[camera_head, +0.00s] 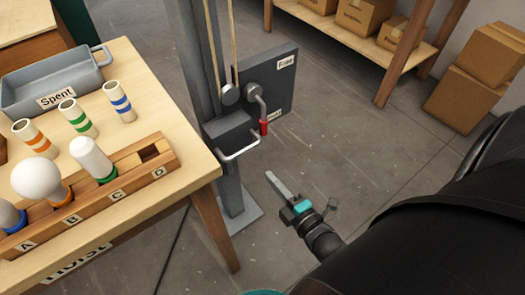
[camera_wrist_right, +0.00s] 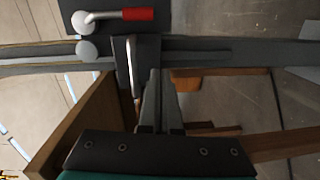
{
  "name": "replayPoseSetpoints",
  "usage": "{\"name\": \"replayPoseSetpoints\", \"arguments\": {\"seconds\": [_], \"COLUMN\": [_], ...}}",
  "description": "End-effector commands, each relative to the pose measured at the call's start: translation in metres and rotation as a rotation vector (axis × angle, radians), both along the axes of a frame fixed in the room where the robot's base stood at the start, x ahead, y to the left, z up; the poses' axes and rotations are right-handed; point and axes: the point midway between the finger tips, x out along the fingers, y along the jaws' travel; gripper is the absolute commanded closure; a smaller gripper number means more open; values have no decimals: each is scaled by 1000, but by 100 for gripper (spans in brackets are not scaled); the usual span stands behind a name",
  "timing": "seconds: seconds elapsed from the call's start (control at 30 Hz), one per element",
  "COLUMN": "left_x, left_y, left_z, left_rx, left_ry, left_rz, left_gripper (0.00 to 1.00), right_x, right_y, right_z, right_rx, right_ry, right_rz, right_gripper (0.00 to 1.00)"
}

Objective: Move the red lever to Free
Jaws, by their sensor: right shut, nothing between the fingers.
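The red lever's handle (camera_head: 264,127) hangs at the low end of a bent grey arm on a dark grey plate (camera_head: 285,88). The plate carries a "Free" label (camera_head: 286,62) near its top. The lever points down, beside a lower label (camera_head: 273,115) that is partly hidden. My right gripper (camera_head: 270,177) is shut and empty, below the lever and apart from it. In the right wrist view the red handle (camera_wrist_right: 138,14) lies at the top, beyond my shut fingers (camera_wrist_right: 158,80). My left gripper is not in view.
A grey post (camera_head: 200,60) with ropes and a light metal bar handle (camera_head: 240,150) stands left of the plate. The wooden table (camera_head: 165,150) holds a bulb rack (camera_head: 130,178) and a "Spent" tray (camera_head: 60,75). Shelves and boxes (camera_head: 470,95) stand behind.

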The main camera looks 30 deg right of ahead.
Motion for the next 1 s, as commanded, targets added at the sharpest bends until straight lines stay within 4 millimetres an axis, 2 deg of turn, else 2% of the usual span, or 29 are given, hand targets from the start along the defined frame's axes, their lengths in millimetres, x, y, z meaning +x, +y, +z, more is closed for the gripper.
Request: {"name": "replayPoseSetpoints", "arguments": {"seconds": [0.03,0.23,0.37,0.83,1.0], "left_x": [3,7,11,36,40], "left_y": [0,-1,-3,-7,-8], "left_z": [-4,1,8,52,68], "left_rx": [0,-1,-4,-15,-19], "left_ry": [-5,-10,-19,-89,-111], "left_rz": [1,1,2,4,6], "left_gripper": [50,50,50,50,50], "right_x": [2,9,24,105,110], "right_y": [-2,-3,-3,0,-22], "right_z": [1,13,14,12,12], "right_rx": [-34,-95,-94,-91,-95], "right_ry": [-33,-84,-86,-83,-79], "right_rz": [4,11,11,11,11], "right_gripper": [100,100,100,100,100]}}
